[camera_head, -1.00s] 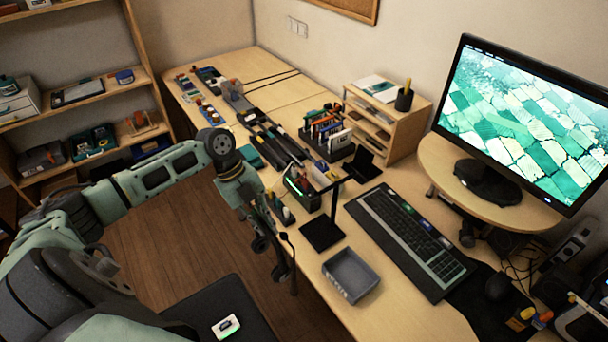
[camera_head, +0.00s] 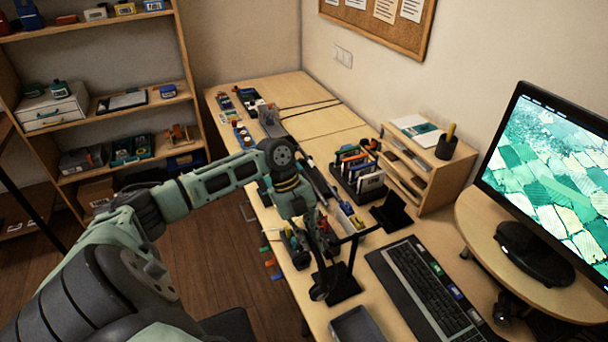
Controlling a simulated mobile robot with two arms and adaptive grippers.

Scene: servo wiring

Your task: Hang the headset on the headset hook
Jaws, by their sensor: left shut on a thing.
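My left gripper (camera_head: 318,240) reaches in over the desk's near edge, pointing down, and is shut on the dark headset (camera_head: 321,286). The headset hangs below the fingers, and the gripper partly hides it. The headset hook (camera_head: 352,252) is a black stand with an upright post, a top bar and a flat base, just right of the gripper. The headset overlaps the stand's left side in this view; I cannot tell whether they touch. My right gripper is not in view.
A grey tray (camera_head: 358,326) sits in front of the stand, and a keyboard (camera_head: 427,290) lies to its right. A pen and card organizer (camera_head: 357,176) and small wooden shelf (camera_head: 432,176) stand behind. A monitor (camera_head: 553,165) stands at the right.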

